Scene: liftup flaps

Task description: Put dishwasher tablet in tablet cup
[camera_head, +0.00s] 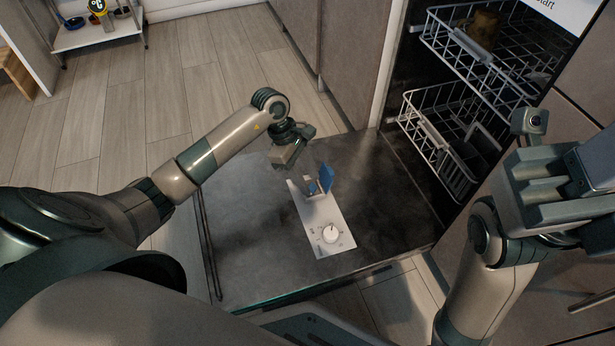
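The dishwasher door (380,217) lies open and flat. A white dispenser panel (322,217) with a round knob (330,234) is set in it. At the panel's far end is the tablet cup (311,190), with an upright blue flap (326,178) at its right. Small blue and brownish parts show at the cup; I cannot tell whether one is the tablet. My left gripper (284,160) hangs over the door, just beyond and left of the cup, apart from it. Its fingertips are too small and dark to read. My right gripper (538,190) is at the right, beside the racks, its finger opening unclear.
Two wire racks, the upper (480,50) and the lower (440,140), stand out of the dishwasher at the right; a brown mug (483,28) is in the upper one. Cabinet fronts stand behind the door. A white shelf (97,34) is far left. The wooden floor is clear.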

